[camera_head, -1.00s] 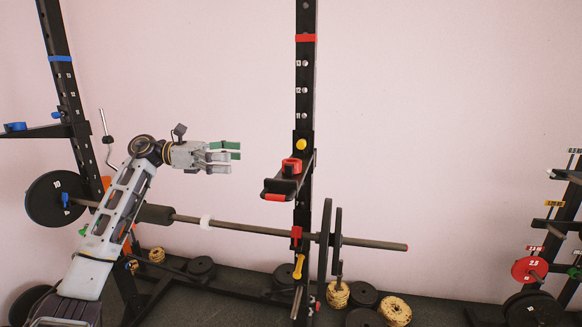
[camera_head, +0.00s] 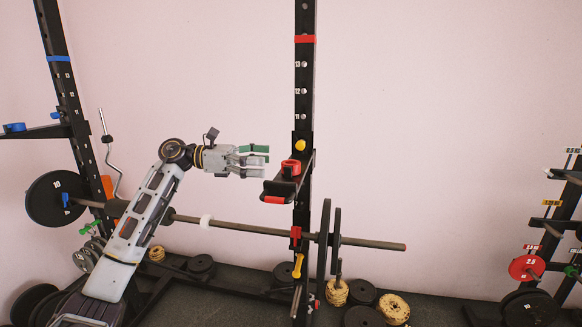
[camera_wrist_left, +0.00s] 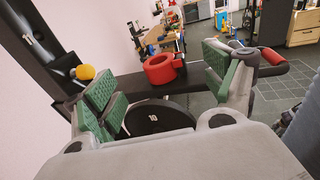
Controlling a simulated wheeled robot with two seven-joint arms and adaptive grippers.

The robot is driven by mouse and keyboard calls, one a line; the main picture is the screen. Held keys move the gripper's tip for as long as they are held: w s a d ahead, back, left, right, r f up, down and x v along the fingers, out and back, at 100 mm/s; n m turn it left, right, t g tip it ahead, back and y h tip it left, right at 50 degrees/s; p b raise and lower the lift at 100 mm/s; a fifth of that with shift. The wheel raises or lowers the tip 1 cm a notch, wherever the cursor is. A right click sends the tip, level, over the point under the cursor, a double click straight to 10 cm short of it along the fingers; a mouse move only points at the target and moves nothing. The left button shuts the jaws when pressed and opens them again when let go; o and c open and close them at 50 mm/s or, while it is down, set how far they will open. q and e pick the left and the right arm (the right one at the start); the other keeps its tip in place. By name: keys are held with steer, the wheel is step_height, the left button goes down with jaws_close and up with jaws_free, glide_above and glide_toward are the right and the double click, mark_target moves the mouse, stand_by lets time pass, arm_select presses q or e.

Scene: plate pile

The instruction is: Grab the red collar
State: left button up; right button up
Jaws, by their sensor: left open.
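The red collar (camera_head: 291,167) sits on the black arm (camera_head: 282,187) that juts from the rack's upright. My left gripper (camera_head: 266,160) is open, just left of the collar and about level with it. In the left wrist view the red collar (camera_wrist_left: 160,69) is a thick ring with a hole, lying ahead between the two green-padded fingers (camera_wrist_left: 165,85). The fingers do not touch it. My right gripper is not in view.
The rack upright (camera_head: 303,100) with a yellow knob (camera_head: 300,145) stands just behind the collar. A red-tipped bar end (camera_wrist_left: 272,56) lies near the right finger. Free space lies above.

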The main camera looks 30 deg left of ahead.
mark_target(281, 174)
arm_select(q)
steer(key=shift+d, duration=0.2)
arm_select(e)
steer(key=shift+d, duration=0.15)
arm_select(q)
steer(key=x, duration=0.2)
steer(key=p+x, duration=0.1)
steer(key=x, duration=0.2)
steer(key=shift+s+f, duration=0.15)
steer(key=shift+f, duration=0.05)
steer(key=shift+d, duration=0.15)
steer(key=shift+c, duration=0.3)
steer(key=c, duration=1.1)
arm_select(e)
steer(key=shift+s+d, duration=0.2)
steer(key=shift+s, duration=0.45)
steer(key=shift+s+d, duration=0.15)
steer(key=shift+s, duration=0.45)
